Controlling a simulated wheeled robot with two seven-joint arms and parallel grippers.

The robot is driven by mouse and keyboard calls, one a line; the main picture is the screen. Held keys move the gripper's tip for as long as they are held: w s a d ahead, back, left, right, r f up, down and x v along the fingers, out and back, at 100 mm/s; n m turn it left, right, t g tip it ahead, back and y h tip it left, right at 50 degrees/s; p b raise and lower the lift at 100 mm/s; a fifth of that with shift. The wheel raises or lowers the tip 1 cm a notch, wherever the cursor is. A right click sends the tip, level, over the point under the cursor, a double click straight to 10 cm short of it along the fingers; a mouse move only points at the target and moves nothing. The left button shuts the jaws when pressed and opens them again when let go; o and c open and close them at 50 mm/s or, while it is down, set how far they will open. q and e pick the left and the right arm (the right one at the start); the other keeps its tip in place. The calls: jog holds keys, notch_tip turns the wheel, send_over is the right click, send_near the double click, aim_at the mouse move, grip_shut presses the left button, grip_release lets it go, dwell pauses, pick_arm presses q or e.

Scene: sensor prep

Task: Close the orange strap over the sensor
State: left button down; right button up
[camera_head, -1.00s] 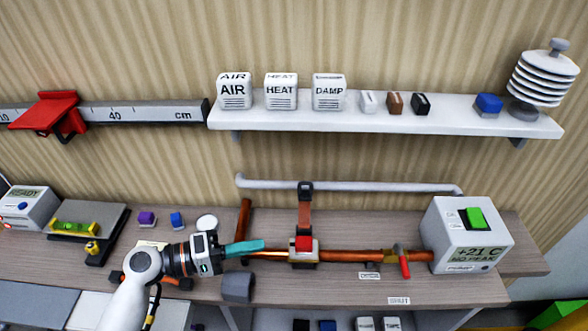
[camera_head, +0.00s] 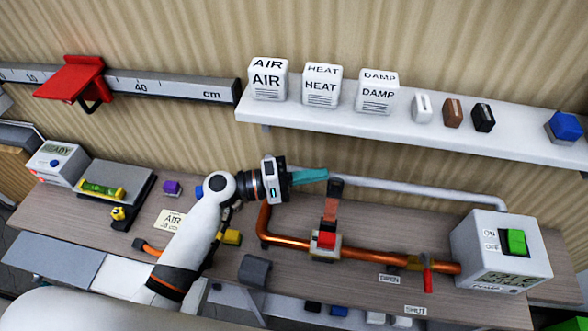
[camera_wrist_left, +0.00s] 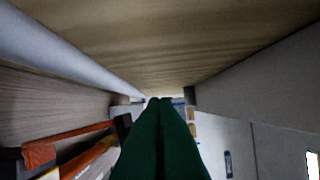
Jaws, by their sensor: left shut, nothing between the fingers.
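The orange strap (camera_head: 331,210) stands upright, open, behind the red-topped sensor (camera_head: 326,240) on the copper pipe (camera_head: 373,256). A black catch (camera_head: 335,188) is at the strap's upper end. My left gripper (camera_head: 323,174), with shut teal fingers and nothing in them, points right beside and slightly above the black catch. Whether it touches the catch cannot be told. In the left wrist view the shut fingers (camera_wrist_left: 160,101) fill the middle, and the strap (camera_wrist_left: 70,143) lies to their left, with its dark catch (camera_wrist_left: 123,126) close to them. My right gripper is not in view.
A white pipe (camera_head: 420,188) runs along the wall behind the strap. A white control box (camera_head: 477,255) with a green switch stands at the right, a red-handled valve (camera_head: 428,279) beside it. A grey curved piece (camera_head: 255,271) lies in front. The shelf (camera_head: 400,129) is above.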

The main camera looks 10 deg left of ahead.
pick_arm(q)
jog(key=shift+x, duration=1.1)
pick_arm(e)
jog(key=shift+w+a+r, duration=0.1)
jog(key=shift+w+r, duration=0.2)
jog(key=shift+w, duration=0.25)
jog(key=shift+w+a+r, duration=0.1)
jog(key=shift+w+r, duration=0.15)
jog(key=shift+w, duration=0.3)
pick_arm(q)
jog(key=shift+w, duration=0.1)
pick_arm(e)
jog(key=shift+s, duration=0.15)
